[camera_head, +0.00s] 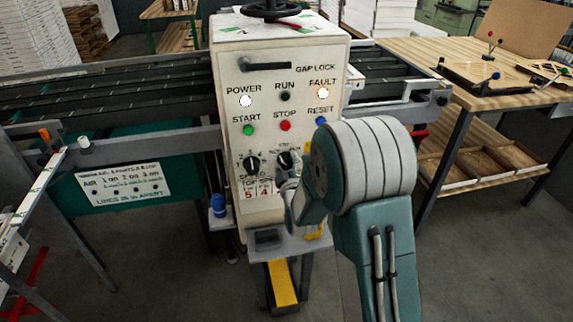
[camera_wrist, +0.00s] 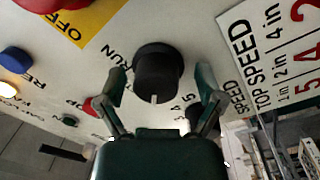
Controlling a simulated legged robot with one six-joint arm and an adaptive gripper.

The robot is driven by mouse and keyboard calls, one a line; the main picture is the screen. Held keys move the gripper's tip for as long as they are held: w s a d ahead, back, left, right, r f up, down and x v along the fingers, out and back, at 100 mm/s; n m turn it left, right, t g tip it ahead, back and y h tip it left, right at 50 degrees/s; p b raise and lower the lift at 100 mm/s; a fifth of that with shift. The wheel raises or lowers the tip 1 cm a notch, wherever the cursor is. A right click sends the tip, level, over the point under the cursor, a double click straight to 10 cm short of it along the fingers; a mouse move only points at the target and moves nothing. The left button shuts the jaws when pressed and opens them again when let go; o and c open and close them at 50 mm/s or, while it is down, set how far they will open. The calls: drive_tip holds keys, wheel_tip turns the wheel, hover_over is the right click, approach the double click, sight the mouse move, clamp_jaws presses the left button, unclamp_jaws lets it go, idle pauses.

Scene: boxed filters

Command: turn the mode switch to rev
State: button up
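The mode switch is a round black knob (camera_head: 284,160) on the pale control panel, right of the speed knob. In the wrist view the black knob (camera_wrist: 160,70) fills the upper middle, with a white pointer mark on its lower edge. Printed RUN shows left of it; I cannot read a REV label. My gripper (camera_wrist: 162,88) is open, one finger on each side of the knob with visible gaps. In the head view my gripper (camera_head: 287,183) is at the panel just below the knob, partly hidden by my wrist.
The speed knob (camera_head: 251,163) is close on the left. Green start (camera_head: 249,130), red stop (camera_head: 285,126) and blue reset (camera_head: 321,121) buttons sit above. A yellow plate marked OFF (camera_wrist: 70,28) with a red part is near the knob. A wooden table (camera_head: 425,52) stands right.

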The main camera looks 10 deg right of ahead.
drive_tip(key=s, duration=1.2)
drive_tip(key=shift+a+f, duration=0.3)
drive_tip(key=shift+f, duration=0.05)
drive_tip(key=s+r+m+g, duration=0.5)
drive_tip(key=s+g, duration=0.1)
drive_tip(key=s, duration=0.6)
drive_tip(key=s+r+m+g, duration=0.5)
drive_tip(key=s+r+g, duration=0.1)
drive_tip(key=s, duration=0.6)
drive_tip(key=shift+s+d+m+g+y, duration=0.3)
drive_tip(key=shift+s+g, duration=0.05)
drive_tip(key=shift+g, duration=0.15)
